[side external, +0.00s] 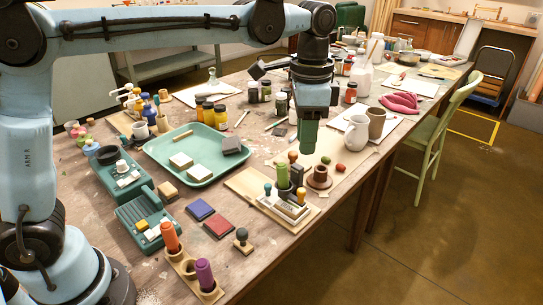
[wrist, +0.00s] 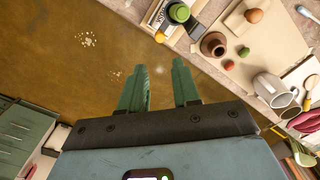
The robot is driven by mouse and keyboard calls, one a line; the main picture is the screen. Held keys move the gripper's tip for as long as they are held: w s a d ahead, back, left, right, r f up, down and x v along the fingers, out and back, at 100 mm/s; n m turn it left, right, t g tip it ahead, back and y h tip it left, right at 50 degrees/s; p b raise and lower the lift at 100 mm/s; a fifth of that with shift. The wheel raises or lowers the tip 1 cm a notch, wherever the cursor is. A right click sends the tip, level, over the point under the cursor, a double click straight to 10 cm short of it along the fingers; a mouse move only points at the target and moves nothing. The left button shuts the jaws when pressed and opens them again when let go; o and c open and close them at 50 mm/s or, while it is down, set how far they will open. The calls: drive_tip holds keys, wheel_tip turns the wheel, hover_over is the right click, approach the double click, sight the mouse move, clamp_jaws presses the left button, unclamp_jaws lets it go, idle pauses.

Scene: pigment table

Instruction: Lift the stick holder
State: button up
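My gripper (side external: 307,150) hangs above the near right part of the table. In the wrist view its two green fingers (wrist: 160,66) stand apart with nothing between them. A brown round holder (side external: 320,180) with a hole stands beside the rack. A wooden block (side external: 187,268) at the near edge holds an orange stick (side external: 170,238) and a purple stick (side external: 205,275). I cannot tell which one is the stick holder.
A teal tray (side external: 163,150) with pale blocks lies left of my gripper. A white pitcher (side external: 356,134) and a brown cup (side external: 376,122) stand to the right. Blue and red pads (side external: 219,228) lie in front. A green chair (side external: 440,135) stands beside the table.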

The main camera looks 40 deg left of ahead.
sight(302, 190)
wheel_tip(302, 190, down, 12)
idle(0.6)
